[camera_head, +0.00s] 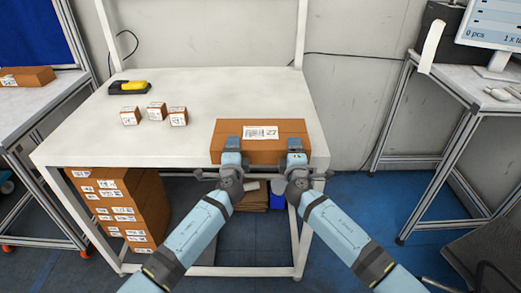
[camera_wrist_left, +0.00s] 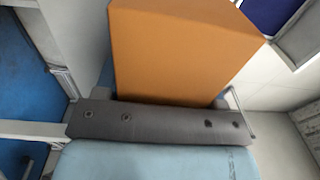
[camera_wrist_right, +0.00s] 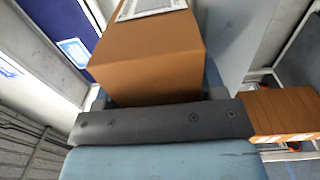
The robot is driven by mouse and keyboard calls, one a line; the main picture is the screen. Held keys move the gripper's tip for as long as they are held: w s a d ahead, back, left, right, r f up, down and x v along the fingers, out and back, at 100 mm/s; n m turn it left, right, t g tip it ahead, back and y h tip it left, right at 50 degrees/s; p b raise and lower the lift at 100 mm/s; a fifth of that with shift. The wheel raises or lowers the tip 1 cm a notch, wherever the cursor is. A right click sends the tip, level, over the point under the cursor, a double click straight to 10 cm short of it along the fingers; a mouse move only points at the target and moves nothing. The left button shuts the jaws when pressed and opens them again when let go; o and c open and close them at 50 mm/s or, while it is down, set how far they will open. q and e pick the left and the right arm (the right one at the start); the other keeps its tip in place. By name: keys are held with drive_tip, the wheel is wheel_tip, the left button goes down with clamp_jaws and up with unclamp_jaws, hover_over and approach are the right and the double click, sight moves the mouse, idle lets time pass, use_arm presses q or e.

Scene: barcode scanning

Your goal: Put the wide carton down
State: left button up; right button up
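The wide carton (camera_head: 262,129), brown with a white label on top, is level at the front right of the white table, its front side at the table's front edge. I cannot tell whether its underside touches the top. My left gripper (camera_head: 232,150) and right gripper (camera_head: 295,151) hold its front side, left and right, each with a finger over the top. The carton sits between the fingers in the left wrist view (camera_wrist_left: 175,50) and right wrist view (camera_wrist_right: 150,60). The lower fingers are mostly hidden.
Three small cartons (camera_head: 156,112) and a black-and-yellow device (camera_head: 129,87) are at the left of the table (camera_head: 215,85). Stacked cartons (camera_head: 120,205) stand below. A side desk (camera_head: 450,80) with a monitor is at right. The middle of the table is clear.

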use_arm(q)
drive_tip(key=shift+o, duration=0.9)
drive_tip(key=f, duration=0.3)
drive_tip(key=shift+s+d, duration=0.1)
drive_tip(key=shift+s, duration=0.3)
use_arm(e)
drive_tip(key=shift+o, duration=0.9)
drive_tip(key=f, duration=0.3)
drive_tip(key=shift+s, duration=0.4)
use_arm(q)
drive_tip(key=shift+s+d+r, duration=0.1)
drive_tip(key=shift+s, duration=0.45)
drive_tip(key=shift+o, duration=0.6)
drive_tip(key=s+r, duration=0.2)
drive_tip(key=s, duration=0.4)
drive_tip(key=shift+s+r, duration=0.35)
use_arm(e)
drive_tip(key=shift+s+a+f, duration=0.1)
drive_tip(key=shift+s+a, duration=0.05)
drive_tip(key=shift+s, duration=0.3)
drive_tip(key=shift+o, duration=0.6)
drive_tip(key=s+r, duration=0.2)
drive_tip(key=s, duration=0.3)
drive_tip(key=shift+s+d+r, duration=0.2)
drive_tip(key=shift+s, duration=0.2)
use_arm(q)
drive_tip(key=shift+w, duration=0.25)
use_arm(e)
drive_tip(key=shift+s+r, duration=0.25)
drive_tip(key=shift+s, duration=0.1)
